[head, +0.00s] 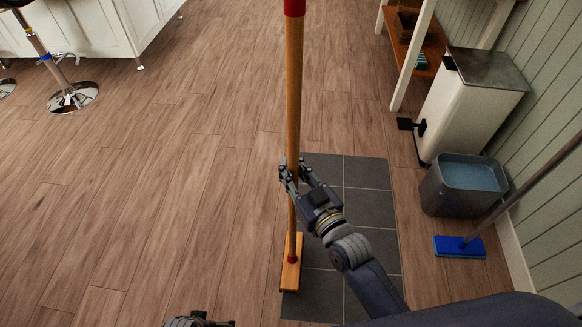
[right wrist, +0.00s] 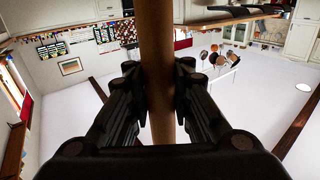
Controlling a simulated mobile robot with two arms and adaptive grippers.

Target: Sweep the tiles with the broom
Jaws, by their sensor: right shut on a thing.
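A broom with a long wooden handle (head: 294,90) and a red top stands nearly upright in the head view. Its wooden head (head: 291,275) is low at the left edge of the dark grey tiles (head: 365,207), overlapping that edge. My right gripper (head: 291,177) is shut on the handle, above the broom head. In the right wrist view the handle (right wrist: 158,60) runs between the two fingers (right wrist: 160,100). The broom's bristles are hidden from above. Part of my left gripper (head: 198,321) shows at the bottom edge of the head view; its fingers are cut off.
To the right of the tiles stand a grey bucket (head: 462,186) of water, a blue mop (head: 459,246) leaning by the wall, and a white pedal bin (head: 465,105). A wooden shelf (head: 425,60) is behind. Wood floor (head: 150,200) is clear on the left, with a stool (head: 73,97) farther off.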

